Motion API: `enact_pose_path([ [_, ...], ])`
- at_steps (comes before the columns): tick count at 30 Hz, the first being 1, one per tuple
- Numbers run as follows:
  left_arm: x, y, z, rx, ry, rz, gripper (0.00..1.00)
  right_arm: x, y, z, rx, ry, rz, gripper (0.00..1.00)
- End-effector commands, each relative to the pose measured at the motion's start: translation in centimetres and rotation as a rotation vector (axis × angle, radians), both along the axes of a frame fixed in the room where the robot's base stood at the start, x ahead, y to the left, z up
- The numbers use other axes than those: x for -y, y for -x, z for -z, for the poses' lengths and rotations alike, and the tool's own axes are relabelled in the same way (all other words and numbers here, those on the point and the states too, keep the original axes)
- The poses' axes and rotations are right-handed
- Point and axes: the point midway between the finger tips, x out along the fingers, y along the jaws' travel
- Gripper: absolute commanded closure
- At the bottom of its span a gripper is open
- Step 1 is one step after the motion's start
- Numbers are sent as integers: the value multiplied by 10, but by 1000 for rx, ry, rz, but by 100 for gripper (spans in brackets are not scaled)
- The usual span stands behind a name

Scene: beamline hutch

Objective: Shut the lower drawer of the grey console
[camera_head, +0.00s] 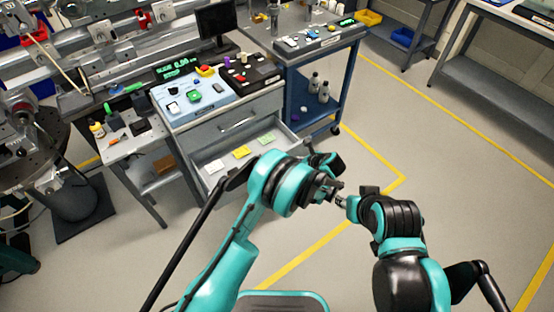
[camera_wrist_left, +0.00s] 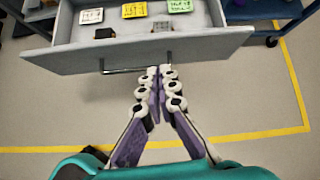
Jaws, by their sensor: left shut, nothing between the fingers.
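The grey console (camera_head: 187,133) stands left of centre in the head view. Its lower drawer (camera_head: 207,182) is pulled out, with paper notes and small items inside; the upper one looks shut. In the left wrist view the lower drawer's front (camera_wrist_left: 75,60) crosses the top, with a thin bar handle (camera_wrist_left: 125,69) on it. My left gripper (camera_wrist_left: 160,71) is shut and empty, its tips at the drawer front by the handle's right end; I cannot tell whether they touch. In the head view my left arm hides part of the drawer front. I cannot make out my right gripper's fingers.
A small side table (camera_head: 133,142) stands left of the console. A blue cart (camera_head: 310,103) with bottles is close on its right. Trays and small items cover the console top. Floor with yellow lines is clear in front and to the right.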

Motion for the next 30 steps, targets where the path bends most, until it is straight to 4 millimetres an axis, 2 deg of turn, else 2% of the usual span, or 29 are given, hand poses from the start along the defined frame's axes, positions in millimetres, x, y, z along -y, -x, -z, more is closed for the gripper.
enact_pose_path([
  [1, 7, 2, 13, -10, -33, 30, 100, 0, 0, -1, 0, 0, 0, 60],
  [3, 11, 3, 25, -19, -71, 61, 100, 0, 0, -2, 0, 0, 0, 60],
  [8, 13, 3, 38, -30, -105, 90, 100, 0, 0, 0, 0, 0, 0, 60],
  [14, 0, -14, 60, -30, -104, 86, 100, 0, 0, 12, 0, 0, 0, 60],
  [24, -32, -57, 109, -30, -103, 85, 100, 0, 0, 39, 0, 0, 0, 60],
  [30, -47, -79, 105, -30, -103, 87, 100, 0, 0, 49, 0, 0, 0, 60],
])
